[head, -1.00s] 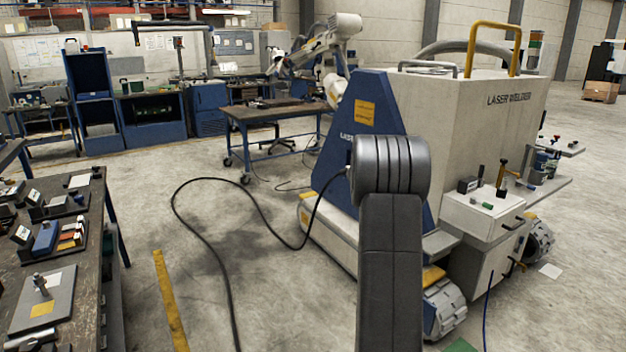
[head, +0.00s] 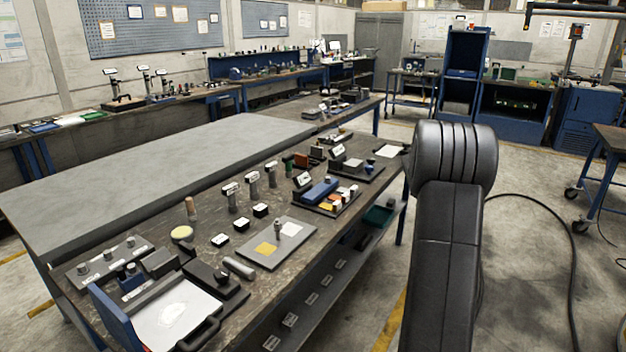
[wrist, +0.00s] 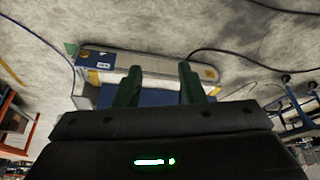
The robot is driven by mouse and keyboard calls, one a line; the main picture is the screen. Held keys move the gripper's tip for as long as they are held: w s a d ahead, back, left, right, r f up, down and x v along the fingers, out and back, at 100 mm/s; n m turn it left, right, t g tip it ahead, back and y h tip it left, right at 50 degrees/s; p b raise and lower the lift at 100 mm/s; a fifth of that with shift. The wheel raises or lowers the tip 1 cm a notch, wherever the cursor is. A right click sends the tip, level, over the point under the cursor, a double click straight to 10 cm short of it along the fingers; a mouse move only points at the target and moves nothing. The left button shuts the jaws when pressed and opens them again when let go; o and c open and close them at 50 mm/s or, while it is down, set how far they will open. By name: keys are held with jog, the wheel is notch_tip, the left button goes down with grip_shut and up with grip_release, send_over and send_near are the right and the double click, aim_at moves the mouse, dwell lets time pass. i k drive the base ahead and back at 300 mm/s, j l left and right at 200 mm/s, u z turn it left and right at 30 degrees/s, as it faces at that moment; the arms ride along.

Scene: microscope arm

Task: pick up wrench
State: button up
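I cannot pick out a wrench for certain in either view. Small tools and parts lie on a dark workbench (head: 200,252) in the head view, too small to name surely; a short grey rod (head: 238,268) lies near its front edge. My gripper (wrist: 158,70) shows in the wrist view with two dark green fingers spread apart and nothing between them. It is far from the bench top. In the head view my arm stands at the right and the gripper itself is not seen.
A grey tabletop (head: 150,155) lies behind the dark workbench. Floor (head: 530,270) is open at the right, with a black cable (head: 572,262). The wrist view shows a white and blue machine base (wrist: 150,66).

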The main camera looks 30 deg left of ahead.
aim_at(229, 190)
jog(key=i+j+u, duration=0.15)
jog(key=i+u, duration=0.15)
jog(key=u, duration=0.15)
jog(key=i+u, duration=0.3)
jog(key=u, duration=0.15)
jog(key=i+u, duration=0.3)
jog(key=u, duration=0.2)
jog(key=i+l+u, duration=0.25)
jog(key=u, duration=0.2)
jog(key=i+l+u, duration=0.2)
jog(key=i+u, duration=0.3)
